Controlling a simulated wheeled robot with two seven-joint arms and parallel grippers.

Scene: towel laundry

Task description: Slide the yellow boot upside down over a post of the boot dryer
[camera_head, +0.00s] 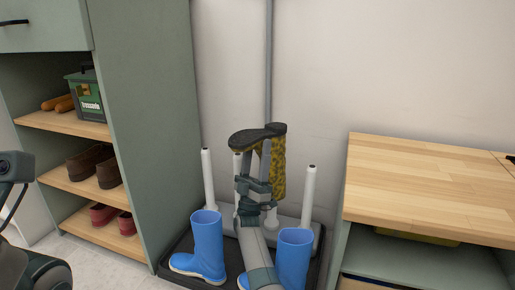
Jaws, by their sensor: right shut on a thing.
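The yellow boot (280,172), mottled with dark marks, is upside down, its dark sole up and its toe to the left. My right gripper (257,160) is shut on it from the front. The white boot dryer has upright posts, with a left post (208,178) and a right post (309,197) bare. Another post shows partly behind my gripper. A short white piece (271,216) shows below the boot's shaft; I cannot tell whether the shaft is around a post or in front of it. My left gripper is out of view; only parts of my left arm show.
Two blue boots, one left (207,245) and one right (294,258), stand upright on the dark tray (172,262) before the dryer. A green shelf unit (150,120) with shoes stands left. A wood-topped cabinet (430,185) stands right. A grey vertical pipe (269,60) runs up the wall.

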